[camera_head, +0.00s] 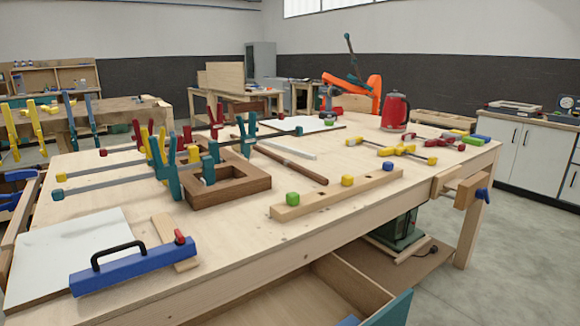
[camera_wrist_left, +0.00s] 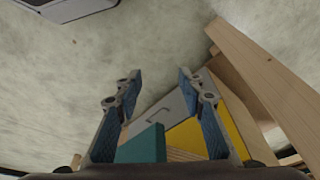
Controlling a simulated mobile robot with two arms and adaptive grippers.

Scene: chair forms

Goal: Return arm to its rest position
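My left gripper (camera_wrist_left: 160,78) shows only in the left wrist view. Its two fingers stand apart, with nothing held between them. Behind and below the fingers are a teal part (camera_wrist_left: 142,146), a yellow panel (camera_wrist_left: 188,138) and a grey panel with a handle (camera_wrist_left: 160,112). Neither of my grippers shows in the head view, and my right gripper is in no view. The wooden workbench (camera_head: 240,250) fills the middle of the head view.
A wooden beam (camera_wrist_left: 265,80) runs close along the right of the wrist view; pale floor (camera_wrist_left: 60,85) lies left. An open drawer (camera_head: 310,300) juts out in front.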

